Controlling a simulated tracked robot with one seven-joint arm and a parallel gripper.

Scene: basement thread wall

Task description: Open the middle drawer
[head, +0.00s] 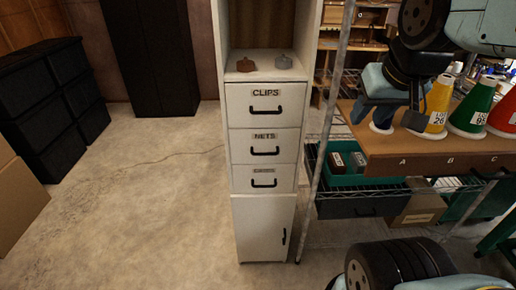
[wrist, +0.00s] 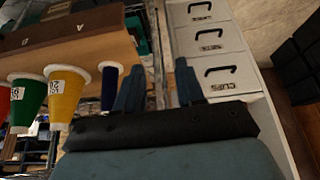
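A narrow white cabinet stands in the middle of the head view with three drawers, each with a black bar handle. The middle drawer, labelled NETS (head: 265,146), lies between the CLIPS drawer (head: 267,104) above and a lower drawer (head: 265,179). All three look shut. The middle drawer also shows in the wrist view (wrist: 211,41), where the cabinet appears upside down. My gripper (wrist: 158,86) is open and empty, its two dark blue fingers apart. It is right of the cabinet in the head view, above the spool shelf and away from the handles.
A wooden shelf (head: 440,157) with yellow (head: 437,103), green (head: 474,113) and other thread cones stands right of the cabinet, close under my arm. A metal rack post (head: 328,120) stands between. Black crates (head: 45,95) are at left. The floor before the cabinet is clear.

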